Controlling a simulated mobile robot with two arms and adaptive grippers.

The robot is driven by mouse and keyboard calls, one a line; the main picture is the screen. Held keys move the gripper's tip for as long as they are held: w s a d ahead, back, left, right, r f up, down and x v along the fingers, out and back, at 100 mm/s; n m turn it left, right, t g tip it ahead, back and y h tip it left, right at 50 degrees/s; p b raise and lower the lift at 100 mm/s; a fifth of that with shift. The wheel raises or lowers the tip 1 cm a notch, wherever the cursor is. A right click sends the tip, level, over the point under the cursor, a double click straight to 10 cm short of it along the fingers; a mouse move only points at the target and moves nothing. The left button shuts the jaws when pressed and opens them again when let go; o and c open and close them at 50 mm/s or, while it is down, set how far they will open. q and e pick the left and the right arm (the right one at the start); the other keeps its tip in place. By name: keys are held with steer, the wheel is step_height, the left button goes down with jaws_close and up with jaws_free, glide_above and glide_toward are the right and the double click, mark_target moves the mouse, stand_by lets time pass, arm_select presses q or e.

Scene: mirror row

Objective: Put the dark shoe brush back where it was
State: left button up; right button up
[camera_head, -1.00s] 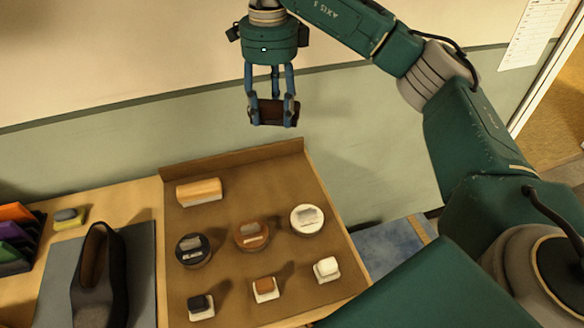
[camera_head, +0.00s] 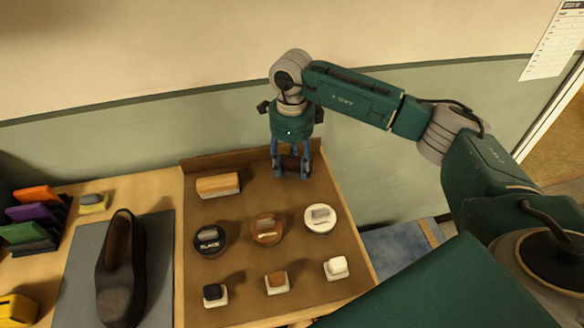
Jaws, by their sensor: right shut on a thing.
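My right gripper (camera_head: 291,172) is shut on the dark shoe brush (camera_head: 290,164), a dark brown block between its fingers. It holds the brush over the far right part of the brown tray (camera_head: 236,232), near the raised back edge. I cannot tell whether the brush touches the tray. A light wooden brush (camera_head: 218,185) lies to the left in the same back row. My left gripper is not in view.
The tray holds a black tin (camera_head: 210,240), a brown tin (camera_head: 267,229), a white tin (camera_head: 320,219) and small daubers (camera_head: 277,283) in front. A dark shoe (camera_head: 121,270) stands on a grey mat (camera_head: 78,282) at left. Coloured items (camera_head: 35,220) stand beyond it.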

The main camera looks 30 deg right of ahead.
mark_target(292, 172)
step_height(292, 172, down, 3)
steer(key=shift+r, duration=0.15)
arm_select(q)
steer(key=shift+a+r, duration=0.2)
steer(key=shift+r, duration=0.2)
arm_select(e)
steer(key=shift+f, duration=0.25)
steer(key=o, duration=1.1)
steer(key=shift+r, duration=0.1)
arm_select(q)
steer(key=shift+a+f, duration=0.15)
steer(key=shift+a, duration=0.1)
arm_select(e)
steer(key=shift+r+p, duration=0.35)
step_height(292, 172, up, 11)
steer(key=b, duration=0.4)
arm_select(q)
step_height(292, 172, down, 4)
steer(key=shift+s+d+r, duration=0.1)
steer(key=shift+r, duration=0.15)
arm_select(e)
steer(key=shift+r, duration=0.35)
